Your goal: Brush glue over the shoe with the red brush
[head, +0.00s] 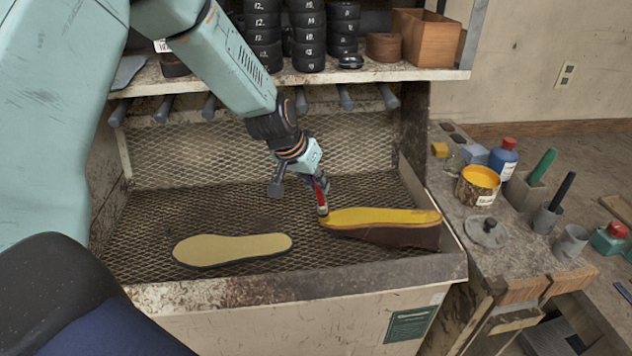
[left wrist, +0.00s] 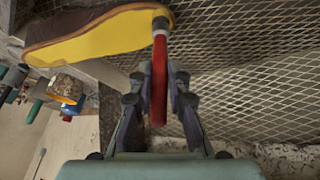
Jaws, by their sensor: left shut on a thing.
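My left gripper (head: 315,180) is shut on the red brush (head: 322,194), which points down with its tip at the left end of the shoe (head: 395,235). The shoe lies on the mesh bench and has a yellow upper face and a brown side. A glue pot (head: 478,185) with yellow contents stands on the right bench. My right gripper is not in view.
A loose pale yellow sole (head: 232,249) lies on the mesh left of the shoe. The bench's front rim (head: 290,287) is raised. A blue bottle (head: 503,158), a grey lid (head: 486,232) and several tool holders crowd the right bench. A shelf (head: 390,70) overhangs the back.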

